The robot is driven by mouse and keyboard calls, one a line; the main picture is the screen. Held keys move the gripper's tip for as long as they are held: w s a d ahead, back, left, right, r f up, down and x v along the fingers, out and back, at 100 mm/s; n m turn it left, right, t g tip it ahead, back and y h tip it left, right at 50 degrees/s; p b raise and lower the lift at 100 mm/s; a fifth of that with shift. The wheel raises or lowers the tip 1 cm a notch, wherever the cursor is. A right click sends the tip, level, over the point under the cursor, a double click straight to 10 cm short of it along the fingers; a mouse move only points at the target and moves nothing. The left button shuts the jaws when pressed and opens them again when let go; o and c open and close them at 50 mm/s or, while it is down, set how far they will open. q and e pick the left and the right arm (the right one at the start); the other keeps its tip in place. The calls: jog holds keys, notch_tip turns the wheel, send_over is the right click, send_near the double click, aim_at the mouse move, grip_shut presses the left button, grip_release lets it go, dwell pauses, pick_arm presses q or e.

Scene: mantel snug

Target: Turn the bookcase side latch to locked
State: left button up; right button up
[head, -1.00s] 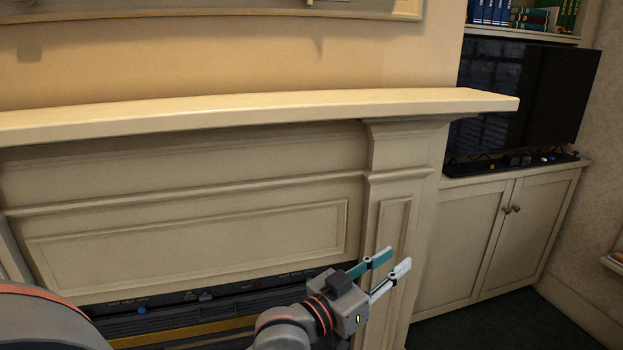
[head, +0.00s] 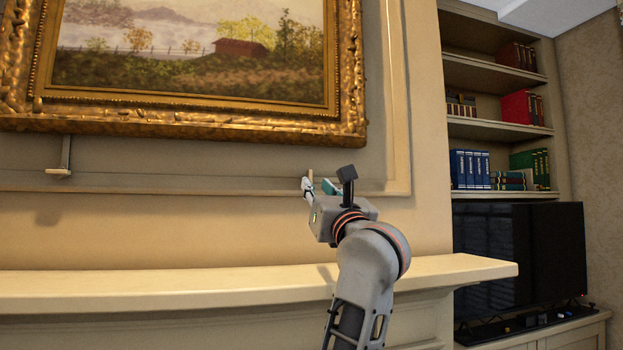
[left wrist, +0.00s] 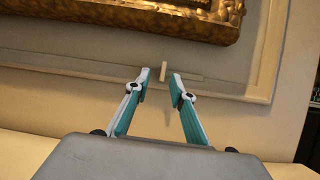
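The bookcase side latch (head: 310,174) is a small pale tab under the right part of the gold-framed painting (head: 353,95), on the side nearer the bookcase. In the left wrist view the latch (left wrist: 163,71) stands upright, seen between and just beyond the fingertips. My left gripper (head: 320,187) is raised in front of the wall above the mantel, its teal and white fingers apart. In the left wrist view the gripper (left wrist: 160,77) is open and empty. I cannot tell whether a finger touches the latch. My right gripper is out of view.
A second latch (head: 60,171) lies level under the painting's left part. The mantel shelf (head: 160,288) juts out below my left gripper. The bookcase (head: 500,133) and a dark television (head: 525,255) stand to the right.

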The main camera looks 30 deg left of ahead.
aim_at(311, 176)
pick_arm(q)
jog(key=shift+h, duration=0.3)
jog(key=x, duration=0.8)
jog(key=shift+w+d+r+p, duration=0.1)
jog(key=shift+w+d+p, duration=0.1)
jog(key=shift+w+p, duration=0.15)
jog(key=shift+s, duration=0.1)
grip_shut()
